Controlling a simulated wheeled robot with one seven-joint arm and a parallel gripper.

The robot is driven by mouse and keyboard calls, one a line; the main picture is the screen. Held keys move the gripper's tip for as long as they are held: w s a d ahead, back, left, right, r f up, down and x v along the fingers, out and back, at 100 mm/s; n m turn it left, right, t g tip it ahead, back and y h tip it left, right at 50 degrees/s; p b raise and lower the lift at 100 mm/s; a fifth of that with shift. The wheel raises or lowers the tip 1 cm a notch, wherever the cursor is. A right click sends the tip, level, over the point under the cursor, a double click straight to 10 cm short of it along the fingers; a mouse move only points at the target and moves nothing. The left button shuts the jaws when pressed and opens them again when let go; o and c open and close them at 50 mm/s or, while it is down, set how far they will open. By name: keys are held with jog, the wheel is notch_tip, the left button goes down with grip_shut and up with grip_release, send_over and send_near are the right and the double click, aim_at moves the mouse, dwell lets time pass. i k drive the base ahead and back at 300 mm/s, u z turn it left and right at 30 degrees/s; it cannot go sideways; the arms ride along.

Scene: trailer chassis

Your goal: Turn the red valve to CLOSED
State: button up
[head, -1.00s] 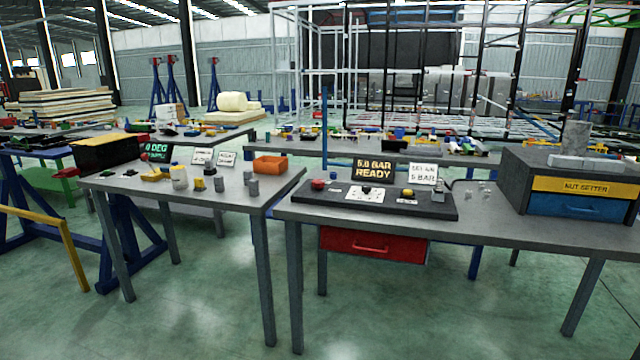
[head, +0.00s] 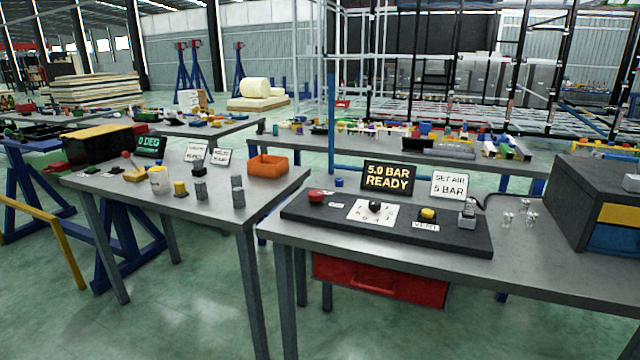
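A round red knob (head: 316,196) sits at the left end of a black control panel (head: 458,239) on the right-hand bench. It may be the red valve, but no CLOSED marking is readable beside it. A small red ball-topped part (head: 126,155) also stands on a yellow base on the left table, too small to identify. The panel also carries a black knob (head: 375,206) on a white dial plate and a yellow button (head: 428,214) above a VENT label. My gripper is not in view.
A display reading 5.0 BAR READY (head: 387,176) and a SET AIR 5 BAR sign (head: 449,185) stand behind the panel. The left table (head: 222,220) holds an orange bin (head: 268,166) and small parts. A grey box stands right. Open floor shows at lower left.

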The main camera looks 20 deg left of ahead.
aim_at(315, 195)
jog(key=u, duration=0.55)
jog(key=i, duration=1.15)
jog(key=u, duration=0.75)
